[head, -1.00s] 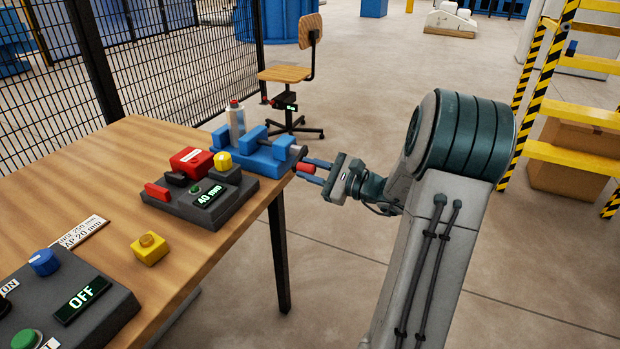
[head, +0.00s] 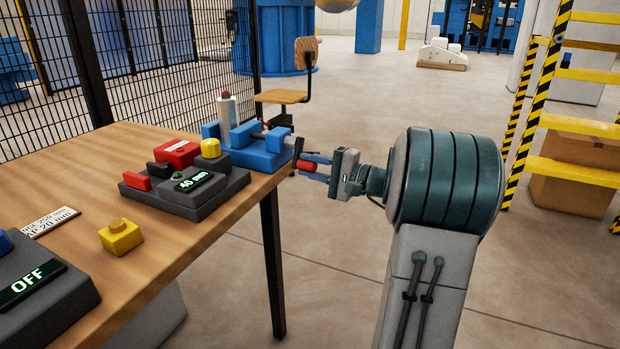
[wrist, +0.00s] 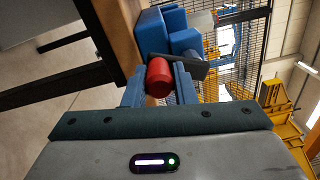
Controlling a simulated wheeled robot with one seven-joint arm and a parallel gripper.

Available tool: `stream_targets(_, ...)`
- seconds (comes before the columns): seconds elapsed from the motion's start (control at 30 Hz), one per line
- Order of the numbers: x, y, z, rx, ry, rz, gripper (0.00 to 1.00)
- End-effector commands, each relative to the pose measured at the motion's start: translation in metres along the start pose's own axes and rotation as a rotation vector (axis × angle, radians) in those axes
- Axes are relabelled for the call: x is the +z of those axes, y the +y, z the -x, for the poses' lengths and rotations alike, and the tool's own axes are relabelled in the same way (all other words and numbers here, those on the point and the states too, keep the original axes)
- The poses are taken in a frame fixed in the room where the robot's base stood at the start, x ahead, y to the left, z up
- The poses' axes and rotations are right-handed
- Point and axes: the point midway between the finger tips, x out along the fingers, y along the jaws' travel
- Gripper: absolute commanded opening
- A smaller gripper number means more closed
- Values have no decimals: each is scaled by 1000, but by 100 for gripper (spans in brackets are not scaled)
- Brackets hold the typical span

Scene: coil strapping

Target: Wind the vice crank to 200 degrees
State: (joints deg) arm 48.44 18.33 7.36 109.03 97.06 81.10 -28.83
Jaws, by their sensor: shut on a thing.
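The blue vice (head: 262,152) stands at the table's right corner. Its crank has a dark arm (head: 298,150) and a red handle (head: 304,164) on the vice's right side, just past the table edge. My gripper (head: 309,168) reaches in from the right, shut on the red handle. In the wrist view the red handle (wrist: 159,76) sits between the two blue fingers, with the dark crank arm (wrist: 184,67) slanting behind it. I cannot read the crank's angle.
A bottle (head: 226,112) stands behind the vice. A dark control box (head: 188,192) reading 40 mm, with red and yellow parts, is close on its left. A yellow button block (head: 121,236) and an OFF panel (head: 45,290) are nearer.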

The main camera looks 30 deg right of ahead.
Motion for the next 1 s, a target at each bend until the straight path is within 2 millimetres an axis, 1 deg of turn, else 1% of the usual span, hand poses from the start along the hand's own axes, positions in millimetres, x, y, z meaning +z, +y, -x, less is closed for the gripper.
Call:
stream_targets(0.03, -2, 5, 0, 2, -1, 18, 2)
stream_targets(0.3, -3, 3, 0, 2, -4, 71, 2)
stream_targets(0.7, -4, 2, 0, 2, -4, 76, 2)
stream_targets(0.73, -4, 2, 0, 2, -4, 75, 27)
stream_targets(0.77, -4, 2, 0, 2, -4, 75, 36)
stream_targets(0.8, -4, 2, 0, 2, -4, 76, 46)
stream_targets(1.0, -3, 2, 0, 1, -4, 76, 46)
